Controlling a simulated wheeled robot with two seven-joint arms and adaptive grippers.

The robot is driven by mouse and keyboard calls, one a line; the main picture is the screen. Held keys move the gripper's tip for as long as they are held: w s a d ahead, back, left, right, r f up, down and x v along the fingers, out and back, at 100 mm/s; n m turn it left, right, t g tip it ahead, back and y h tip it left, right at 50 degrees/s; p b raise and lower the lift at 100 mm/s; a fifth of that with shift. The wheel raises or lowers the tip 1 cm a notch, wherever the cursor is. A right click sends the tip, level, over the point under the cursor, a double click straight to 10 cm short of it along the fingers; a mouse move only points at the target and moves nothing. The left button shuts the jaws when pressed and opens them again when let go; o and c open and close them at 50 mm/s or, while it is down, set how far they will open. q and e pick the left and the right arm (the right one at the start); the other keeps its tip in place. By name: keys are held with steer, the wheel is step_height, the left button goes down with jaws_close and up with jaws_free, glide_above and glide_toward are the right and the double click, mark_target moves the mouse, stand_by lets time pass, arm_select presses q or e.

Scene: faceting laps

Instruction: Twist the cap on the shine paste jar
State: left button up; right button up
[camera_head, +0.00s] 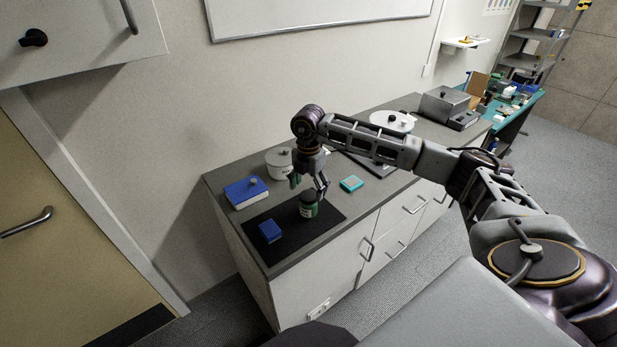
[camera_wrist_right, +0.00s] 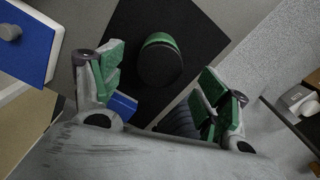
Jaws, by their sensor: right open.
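The shine paste jar (camera_head: 308,210), green with a dark cap, stands upright on a black mat (camera_head: 284,239) on the counter. In the right wrist view, the jar's round dark cap (camera_wrist_right: 160,65) is seen from above, with a green edge of the jar behind it. The cap appears seated on the jar. My right gripper (camera_head: 308,184) is open above the jar. In the right wrist view its green-padded fingers (camera_wrist_right: 163,84) are spread to either side, and the cap lies a little beyond them, apart from both. My left gripper is not in view.
A small blue block (camera_head: 270,231) lies on the mat, left of the jar. A blue box with a grey knob (camera_head: 246,191), a white pot (camera_head: 279,165) and a teal item (camera_head: 351,184) stand around the mat. The counter's front edge (camera_head: 330,243) is close to the jar.

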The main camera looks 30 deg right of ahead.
mark_target(308, 197)
steer(key=shift+f, duration=1.2)
steer(key=shift+c, duration=0.2)
steer(key=c, duration=1.1)
steer(key=shift+o, duration=0.2)
steer(key=shift+m+p, duration=0.55)
steer(key=shift+m, duration=1.75)
